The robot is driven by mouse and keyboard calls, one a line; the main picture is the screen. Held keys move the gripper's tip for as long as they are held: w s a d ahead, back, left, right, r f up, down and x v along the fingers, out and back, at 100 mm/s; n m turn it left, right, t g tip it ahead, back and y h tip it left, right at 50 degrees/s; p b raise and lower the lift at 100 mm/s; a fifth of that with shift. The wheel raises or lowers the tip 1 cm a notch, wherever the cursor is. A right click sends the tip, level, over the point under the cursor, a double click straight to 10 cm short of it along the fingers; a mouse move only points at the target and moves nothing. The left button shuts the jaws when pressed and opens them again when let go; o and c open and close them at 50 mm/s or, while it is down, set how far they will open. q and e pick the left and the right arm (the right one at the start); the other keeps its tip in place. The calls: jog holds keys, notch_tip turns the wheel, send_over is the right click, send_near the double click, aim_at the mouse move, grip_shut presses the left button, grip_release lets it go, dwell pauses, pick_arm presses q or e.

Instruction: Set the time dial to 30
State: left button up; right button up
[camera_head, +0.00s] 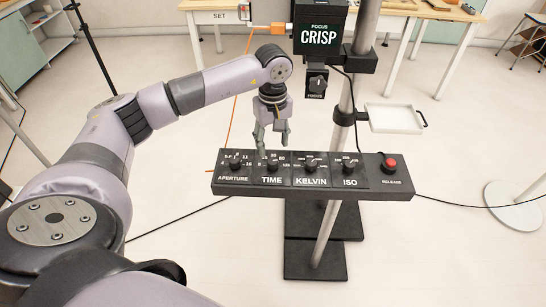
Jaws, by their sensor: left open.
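A black control panel (310,188) is fixed at the pole and carries a row of dials. The time dial (272,165) is a black knob above the label TIME, with small white numbers around it. Which number it points to is too small to tell. The aperture dial (235,164) is to its left, and the kelvin dial (311,165) and ISO dial (350,166) are to its right. My left gripper (273,153) points down with its fingers apart, just above and behind the time dial. Whether it touches the knob cannot be told. My right gripper is not in view.
A red release button (390,162) sits at the panel's right end. A metal pole (348,115) rises behind the panel, bearing a screen reading CRISP (319,35), a focus knob (317,84) and a white tray (394,118). Tables stand at the back.

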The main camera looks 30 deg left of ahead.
aim_at(273, 161)
pick_arm(q)
notch_tip(273, 161, down, 8)
jog(key=shift+r+p, duration=0.1)
jog(key=shift+p, duration=0.55)
jog(key=shift+c, duration=0.2)
grip_shut()
